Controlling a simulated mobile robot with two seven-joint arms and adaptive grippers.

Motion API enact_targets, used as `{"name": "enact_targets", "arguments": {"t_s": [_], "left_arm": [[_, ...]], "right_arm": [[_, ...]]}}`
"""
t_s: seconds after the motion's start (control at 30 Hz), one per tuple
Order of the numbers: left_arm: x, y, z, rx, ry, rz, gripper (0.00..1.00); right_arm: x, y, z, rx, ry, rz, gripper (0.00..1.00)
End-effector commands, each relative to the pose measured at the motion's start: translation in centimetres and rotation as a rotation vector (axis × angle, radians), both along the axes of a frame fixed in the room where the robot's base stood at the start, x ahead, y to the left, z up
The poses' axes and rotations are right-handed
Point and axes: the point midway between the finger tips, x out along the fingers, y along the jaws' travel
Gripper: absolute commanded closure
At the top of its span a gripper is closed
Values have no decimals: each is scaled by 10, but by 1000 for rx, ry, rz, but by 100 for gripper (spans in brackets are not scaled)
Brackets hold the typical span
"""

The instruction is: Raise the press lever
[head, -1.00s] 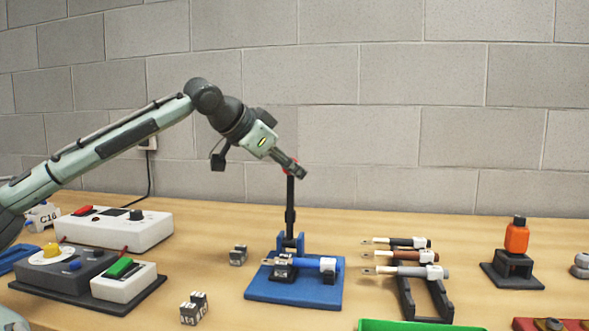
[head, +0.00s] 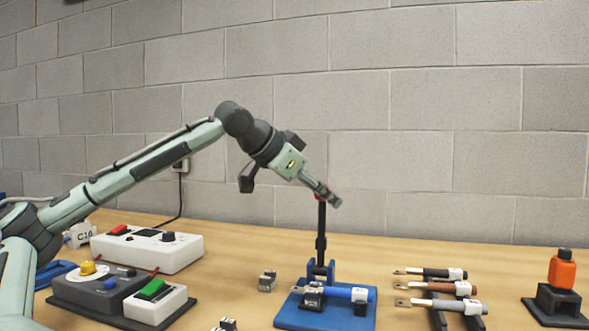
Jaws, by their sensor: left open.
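The press has a blue base (head: 345,317) and a black lever (head: 321,235) that stands upright, with a bit of red at its top. A blue-handled piece (head: 345,292) with a white tag lies across the press at the lever's foot. My left gripper (head: 333,200) comes in from the upper left, with its open fingers at the lever's top. The fingers partly hide the red end, and I cannot tell whether they touch it. My right gripper does not show.
A rack at the right holds several tagged tools (head: 440,288). An orange bottle (head: 562,270) sits on a black stand farther right. A white box (head: 150,250) and a grey control box (head: 95,287) stand at the left. Small dark blocks (head: 267,281) lie left of the press.

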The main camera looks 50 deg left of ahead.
Motion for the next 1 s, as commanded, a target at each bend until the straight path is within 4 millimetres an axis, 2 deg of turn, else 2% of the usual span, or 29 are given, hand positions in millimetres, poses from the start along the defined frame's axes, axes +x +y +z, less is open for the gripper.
{"name": "enact_targets", "arguments": {"t_s": [0.23,0.4,0.6,0.8,1.0], "left_arm": [[-16,1,13,2,-6,1,50],[-52,4,37,4,-5,6,50],[-80,4,56,2,-5,4,50],[-91,4,64,1,-5,4,50],[-92,4,65,1,-3,2,50]], "right_arm": [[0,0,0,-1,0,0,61],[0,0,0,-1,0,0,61],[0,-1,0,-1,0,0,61],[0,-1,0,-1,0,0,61],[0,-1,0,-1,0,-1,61]]}}
